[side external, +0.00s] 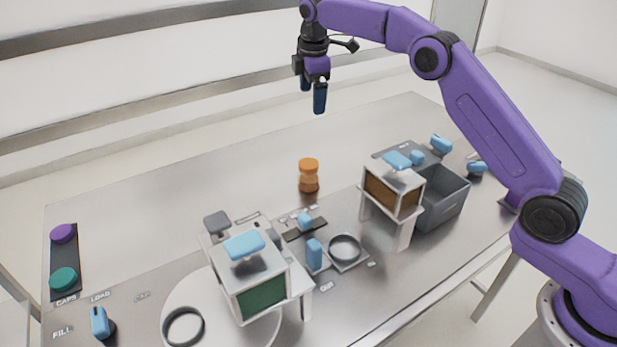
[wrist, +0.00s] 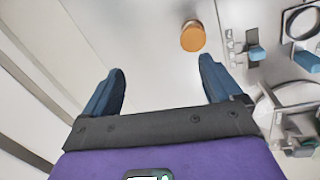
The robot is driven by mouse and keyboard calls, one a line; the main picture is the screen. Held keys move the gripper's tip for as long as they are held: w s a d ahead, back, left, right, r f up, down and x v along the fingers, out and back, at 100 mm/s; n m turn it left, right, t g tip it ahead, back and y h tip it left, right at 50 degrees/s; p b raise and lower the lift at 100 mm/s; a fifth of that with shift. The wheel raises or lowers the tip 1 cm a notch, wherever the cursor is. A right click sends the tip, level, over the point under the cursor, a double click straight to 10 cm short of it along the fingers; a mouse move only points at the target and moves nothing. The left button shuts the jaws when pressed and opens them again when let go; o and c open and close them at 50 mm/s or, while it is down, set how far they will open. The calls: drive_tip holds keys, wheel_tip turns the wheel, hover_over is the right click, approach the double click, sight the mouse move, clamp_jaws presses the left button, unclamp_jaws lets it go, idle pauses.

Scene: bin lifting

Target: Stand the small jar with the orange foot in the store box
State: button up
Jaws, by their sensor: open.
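A small orange jar (side external: 309,175) stands upright on the metal table, in the open area behind the fixtures. Its foot is orange, and so are its body and top. It also shows from above in the wrist view (wrist: 193,36), beyond my fingertips and toward the right finger. My gripper (side external: 313,100) is open and empty, high above the table and up from the jar. Both blue fingers show apart in the wrist view (wrist: 163,75). A dark grey open box (side external: 442,203), perhaps the store box, stands at the right of the table. No label on it is readable.
A white housing with an orange-brown panel (side external: 393,194) stands beside the grey box. A white housing with a green panel (side external: 262,292) stands at the front. A ring holder (side external: 345,249) and blue handles lie between. Purple and green buttons (side external: 63,256) are at far left. The table's back is clear.

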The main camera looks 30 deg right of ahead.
sight(309, 162)
drive_tip(key=s+f+n, duration=0.1)
drive_tip(key=f, duration=0.4)
drive_tip(key=a+f+g, duration=0.1)
drive_tip(key=f, duration=0.4)
drive_tip(key=s+a+f+n+y, duration=0.1)
drive_tip(key=f, duration=0.5)
drive_tip(key=shift+s+a+n+g, duration=0.25)
drive_tip(key=shift+s+n+g, duration=0.05)
drive_tip(key=shift+s+g, duration=0.1)
drive_tip(key=shift+s+a+f, duration=0.1)
drive_tip(key=shift+f, duration=1.35)
drive_tip(key=shift+a+f, duration=0.1)
drive_tip(key=shift+f, duration=1.35)
drive_tip(key=c, duration=1.2)
drive_tip(key=shift+r, duration=0.15)
drive_tip(key=shift+c, duration=0.3)
